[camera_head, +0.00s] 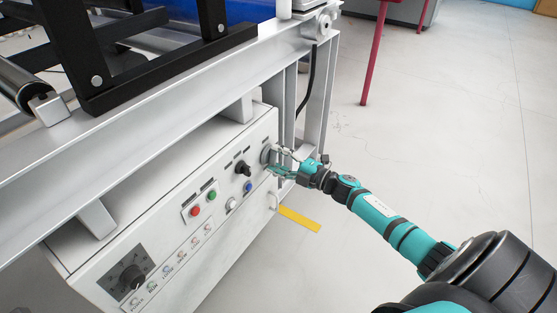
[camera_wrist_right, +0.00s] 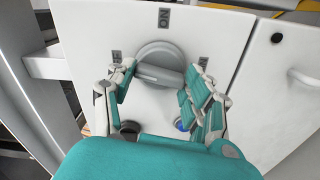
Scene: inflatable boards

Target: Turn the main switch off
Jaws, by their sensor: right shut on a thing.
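The main switch (camera_head: 265,154) is a round grey rotary knob at the right end of the white control panel's front. In the right wrist view the main switch (camera_wrist_right: 160,57) has a raised grip bar lying roughly crosswise. My right gripper (camera_head: 279,164) reaches in from the right and is shut on the knob. My left gripper is not in view.
The white panel (camera_head: 215,255) carries a black selector (camera_head: 243,168), a red button (camera_head: 195,211), a green button (camera_head: 212,195), a blue button (camera_head: 248,187) and a black dial (camera_head: 132,277). A metal frame (camera_head: 170,115) overhangs the panel. The floor at right is open.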

